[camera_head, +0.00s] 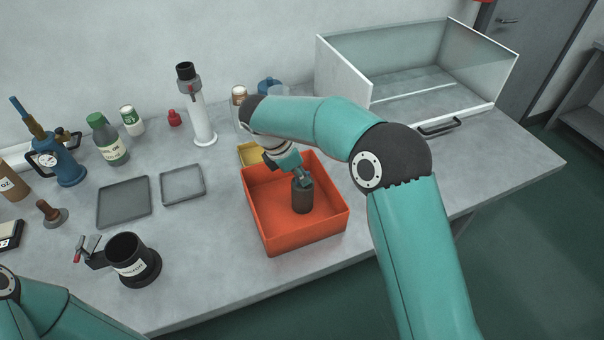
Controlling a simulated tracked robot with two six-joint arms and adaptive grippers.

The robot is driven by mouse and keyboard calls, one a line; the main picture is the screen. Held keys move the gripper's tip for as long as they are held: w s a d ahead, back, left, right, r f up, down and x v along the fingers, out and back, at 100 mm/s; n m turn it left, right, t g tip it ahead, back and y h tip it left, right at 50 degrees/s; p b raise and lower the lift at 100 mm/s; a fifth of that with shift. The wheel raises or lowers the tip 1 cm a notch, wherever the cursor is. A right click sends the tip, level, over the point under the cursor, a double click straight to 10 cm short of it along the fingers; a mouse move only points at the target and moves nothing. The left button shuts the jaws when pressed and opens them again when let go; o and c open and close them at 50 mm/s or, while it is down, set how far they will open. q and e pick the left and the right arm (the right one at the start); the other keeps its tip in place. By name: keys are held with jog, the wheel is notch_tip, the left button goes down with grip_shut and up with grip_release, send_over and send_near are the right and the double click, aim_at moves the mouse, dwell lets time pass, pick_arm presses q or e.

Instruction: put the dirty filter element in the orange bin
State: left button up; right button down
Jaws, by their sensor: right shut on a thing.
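The orange bin (318,230) stands on the workbench near the middle of the view. My right gripper (302,182) points down inside the bin's outline and is shut on a dark grey cylinder, which looks like the dirty filter element (302,199). The cylinder is upright; I cannot tell whether its bottom touches the bin floor. My left arm shows only at the lower left corner, and its gripper is out of view.
Two grey trays (124,221) (183,201) lie left of the bin, with a black cup-shaped holder (131,257) in front. A white column (200,118) and bottles (107,147) stand behind. A clear-fronted enclosure (343,72) is at the back right. Bench right of the bin is partly clear.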

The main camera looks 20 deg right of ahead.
jog(key=c, duration=1.2)
grip_release()
jog(key=shift+f, duration=0.1)
jog(key=v, duration=1.2)
